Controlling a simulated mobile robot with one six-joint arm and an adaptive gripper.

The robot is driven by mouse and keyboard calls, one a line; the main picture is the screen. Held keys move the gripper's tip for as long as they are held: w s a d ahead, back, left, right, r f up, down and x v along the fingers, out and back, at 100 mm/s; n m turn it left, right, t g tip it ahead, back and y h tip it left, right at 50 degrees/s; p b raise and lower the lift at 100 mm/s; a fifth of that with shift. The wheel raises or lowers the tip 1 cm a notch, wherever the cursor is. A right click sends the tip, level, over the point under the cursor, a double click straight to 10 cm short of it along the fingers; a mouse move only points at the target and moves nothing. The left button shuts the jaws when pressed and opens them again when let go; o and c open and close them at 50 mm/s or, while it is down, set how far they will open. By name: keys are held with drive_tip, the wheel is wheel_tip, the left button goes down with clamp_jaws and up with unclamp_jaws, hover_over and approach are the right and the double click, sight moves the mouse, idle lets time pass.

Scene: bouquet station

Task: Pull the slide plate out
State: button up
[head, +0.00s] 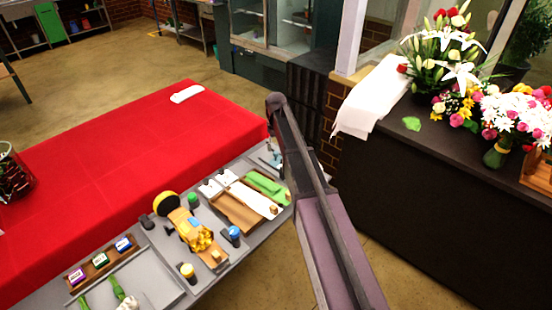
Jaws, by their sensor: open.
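A yellow device (187,232) with a round yellow-and-dark head stands on the grey worktable (228,282). A small tan plate (214,259) shows at its near right end; I cannot tell for sure that it is the slide plate, or how far out it is. My dark arm crosses the middle of the view, to the right of the device and past the table's right end. My gripper cannot be made out; the arm's links may hide it.
Around the device stand a blue-topped jar (234,236), a yellow-topped jar (188,273) and a green-topped jar (194,200). A wooden tray (234,213) holds white and green rolls. A red-covered table (110,150) lies behind. A dark counter (440,190) with bouquets stands at right.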

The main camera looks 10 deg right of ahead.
sight(276, 152)
drive_tip(key=shift+f+b, duration=2.05)
drive_tip(key=shift+f, duration=0.25)
clamp_jaws()
